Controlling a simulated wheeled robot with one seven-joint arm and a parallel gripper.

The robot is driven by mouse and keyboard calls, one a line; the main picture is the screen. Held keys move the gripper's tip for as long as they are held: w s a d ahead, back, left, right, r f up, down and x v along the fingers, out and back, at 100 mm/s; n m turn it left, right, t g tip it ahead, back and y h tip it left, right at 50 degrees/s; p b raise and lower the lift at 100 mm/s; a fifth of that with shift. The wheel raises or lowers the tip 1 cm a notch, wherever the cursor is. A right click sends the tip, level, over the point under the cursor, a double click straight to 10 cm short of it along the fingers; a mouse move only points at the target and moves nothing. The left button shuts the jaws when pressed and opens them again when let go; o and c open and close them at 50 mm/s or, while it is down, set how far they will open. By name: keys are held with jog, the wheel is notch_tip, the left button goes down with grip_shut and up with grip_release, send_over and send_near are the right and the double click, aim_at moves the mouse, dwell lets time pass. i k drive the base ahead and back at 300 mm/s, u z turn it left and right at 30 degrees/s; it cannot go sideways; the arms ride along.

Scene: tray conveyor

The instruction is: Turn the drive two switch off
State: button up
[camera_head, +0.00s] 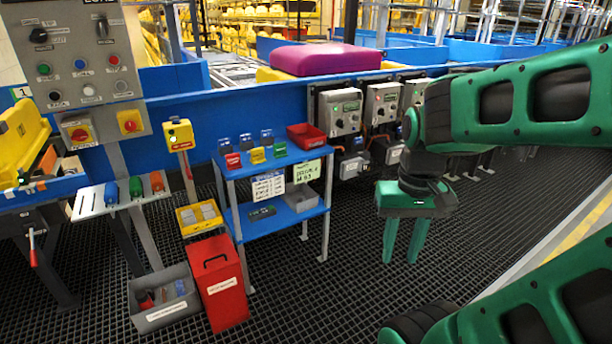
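Three grey drive boxes hang in a row on the blue conveyor side: a left box (340,112), a middle box (382,104) and a right box (415,91) partly hidden by my arm. Each of the left two has a small green panel and a dark knob. I cannot read which is drive two, nor the knob positions. Smaller grey boxes (353,167) sit below them. My gripper (401,262) hangs fingers down to the right of and below the boxes, in front of them. Its two fingers are apart with nothing between them.
A blue shelf (281,222) with colored padlocks, a red tin (218,284) and a grey bin (165,300) stand left of my gripper. The grated floor around the gripper is clear.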

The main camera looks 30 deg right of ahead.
aim_at(379, 91)
jog(key=z, duration=1.3)
